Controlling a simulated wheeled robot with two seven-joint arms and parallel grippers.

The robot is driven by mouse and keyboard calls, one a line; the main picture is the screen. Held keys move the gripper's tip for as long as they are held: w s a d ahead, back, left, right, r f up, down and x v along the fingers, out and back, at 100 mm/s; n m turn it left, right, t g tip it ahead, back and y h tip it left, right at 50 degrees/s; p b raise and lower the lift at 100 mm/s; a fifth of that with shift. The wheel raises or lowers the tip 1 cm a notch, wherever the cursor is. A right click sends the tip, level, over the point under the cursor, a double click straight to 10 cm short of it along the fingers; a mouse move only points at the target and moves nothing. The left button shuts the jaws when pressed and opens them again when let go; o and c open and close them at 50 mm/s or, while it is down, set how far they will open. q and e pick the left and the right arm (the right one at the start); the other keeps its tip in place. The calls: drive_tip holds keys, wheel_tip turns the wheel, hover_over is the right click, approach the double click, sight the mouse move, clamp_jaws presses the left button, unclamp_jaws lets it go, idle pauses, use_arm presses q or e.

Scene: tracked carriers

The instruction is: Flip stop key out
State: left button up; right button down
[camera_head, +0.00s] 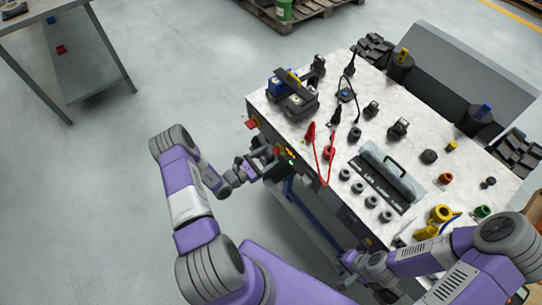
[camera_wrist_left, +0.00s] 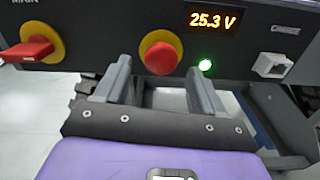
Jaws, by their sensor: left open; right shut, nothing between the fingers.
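A dark panel (camera_wrist_left: 110,20) on the bench front fills the top of the left wrist view. At its left is a red key-like handle (camera_wrist_left: 30,50) on a yellow disc, under a partly cut-off label that seems to read MAIN. A round red stop button (camera_wrist_left: 160,55) on a yellow disc sits near the middle. I cannot tell for certain which one is the stop key. My left gripper (camera_wrist_left: 159,72) is open, its fingers on either side below the red button, with nothing between them. In the head view my left gripper (camera_head: 258,168) is at the panel. My right gripper (camera_head: 354,260) is shut and empty by the bench's near side.
The panel has a lit 25.3 V display (camera_wrist_left: 214,20), a green light (camera_wrist_left: 205,65) and a grey charge fitting (camera_wrist_left: 272,65). The bench top (camera_head: 335,140) carries red and black leads, several dark round parts and a tool tray (camera_head: 385,180).

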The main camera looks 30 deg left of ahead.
use_arm(q)
drive_tip(key=shift+x, duration=1.05)
drive_tip(key=shift+c, duration=0.4)
clamp_jaws()
